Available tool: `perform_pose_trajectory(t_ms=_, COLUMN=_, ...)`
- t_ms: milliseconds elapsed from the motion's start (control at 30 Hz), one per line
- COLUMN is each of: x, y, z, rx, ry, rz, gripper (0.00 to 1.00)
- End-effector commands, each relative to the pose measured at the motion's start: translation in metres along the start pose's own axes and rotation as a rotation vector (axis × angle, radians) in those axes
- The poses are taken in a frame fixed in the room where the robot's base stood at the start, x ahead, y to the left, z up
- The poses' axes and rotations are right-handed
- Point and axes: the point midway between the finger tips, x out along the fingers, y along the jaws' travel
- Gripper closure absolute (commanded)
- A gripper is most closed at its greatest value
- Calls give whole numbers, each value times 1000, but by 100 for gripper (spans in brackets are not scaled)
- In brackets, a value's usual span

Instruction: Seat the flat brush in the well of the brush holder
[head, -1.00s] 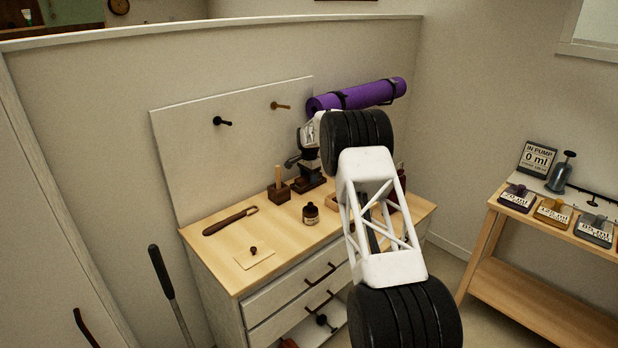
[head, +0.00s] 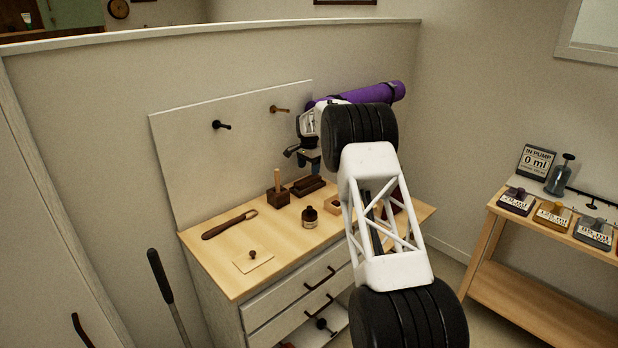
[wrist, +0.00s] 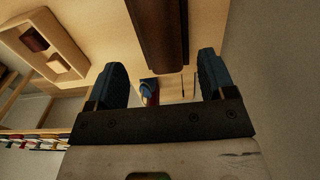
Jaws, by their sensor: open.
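A dark brown bar, which looks like the flat brush (head: 308,182), lies lengthwise on or in a wider dark brown block, which looks like the brush holder (head: 300,192), at the back of the wooden top. I cannot tell how deep the bar sits. My gripper (head: 309,164) is open and empty just above it, apart from it. In the wrist view the open blue fingers (wrist: 160,78) stand wide apart, and the brown bar (wrist: 162,30) shows beyond them, near the middle top. My arm hides part of the top's right side.
Left of the block stands a dark block with an upright wooden peg (head: 277,186). In front are a dark bottle (head: 310,217), a dark-handled tool (head: 230,224) and a knobbed plate (head: 253,259). A pale wooden tray (head: 333,206) is to the right. A pegboard (head: 235,150) stands behind.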

Motion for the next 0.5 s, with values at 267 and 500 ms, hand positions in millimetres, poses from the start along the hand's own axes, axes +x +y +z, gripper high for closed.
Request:
perform_pose_trajectory(t_ms=267, x=-41, y=-1, z=0, rx=-1, ry=2, rz=-4, gripper=24)
perform_pose_trajectory(t_ms=500, x=-54, y=-1, z=0, rx=-1, ry=1, rz=-4, gripper=24)
